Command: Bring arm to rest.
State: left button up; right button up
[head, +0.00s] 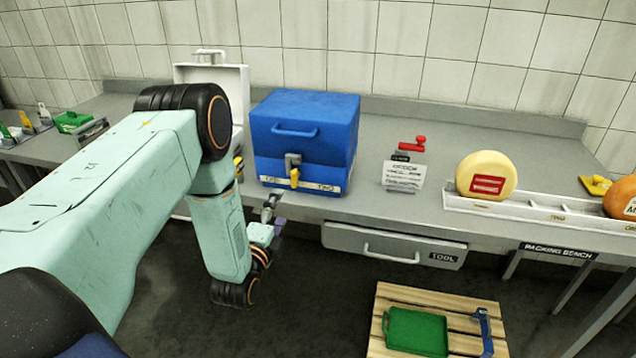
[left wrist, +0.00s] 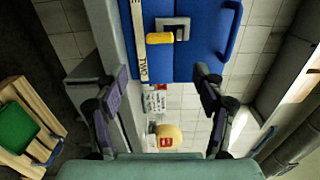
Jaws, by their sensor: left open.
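My left arm (head: 110,190) reaches in from the left over the floor in front of the bench. My left gripper (head: 273,208) is at the bench's front edge, below and in front of the blue box (head: 302,125). In the left wrist view its two fingers (left wrist: 160,75) are wide apart with nothing between them. The blue box, with its yellow latch (left wrist: 159,38), shows beyond the fingertips, apart from them. My right gripper is in neither view.
A grey bench (head: 370,206) with a drawer (head: 393,246) runs along the tiled wall. A pale cheese wheel (head: 486,172) stands on a white rail (head: 545,212) at right. A pallet (head: 385,300) with a green tray (head: 416,332) lies low in front.

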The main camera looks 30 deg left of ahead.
pick_arm(q)
jog(key=s+d+f+n+g+h+b, duration=0.1)
jog(key=s+d+f+n+g, duration=0.25)
jog(key=s+f+n, duration=0.35)
jog(key=s+d+f+n+g+h+b, duration=0.1)
jog(key=s+d+f+n+g+h, duration=0.25)
jog(key=f, duration=0.55)
jog(key=s+d+f+n+g+b, duration=0.1)
jog(key=s+d+f+g+b, duration=0.1)
jog(key=s, duration=0.6)
jog(key=s+d+f+n+g+b, duration=0.2)
jog(key=s+d+f+g+b, duration=0.1)
jog(key=s, duration=0.6)
jog(key=s+d+f+n+g+b, duration=0.2)
jog(key=s+f+g+b, duration=0.3)
jog(key=s, duration=0.4)
jog(key=shift+s+d+f+g, duration=0.2)
jog(key=shift+d+f+g, duration=0.15)
jog(key=shift+d, duration=0.35)
jog(key=shift+y, duration=0.25)
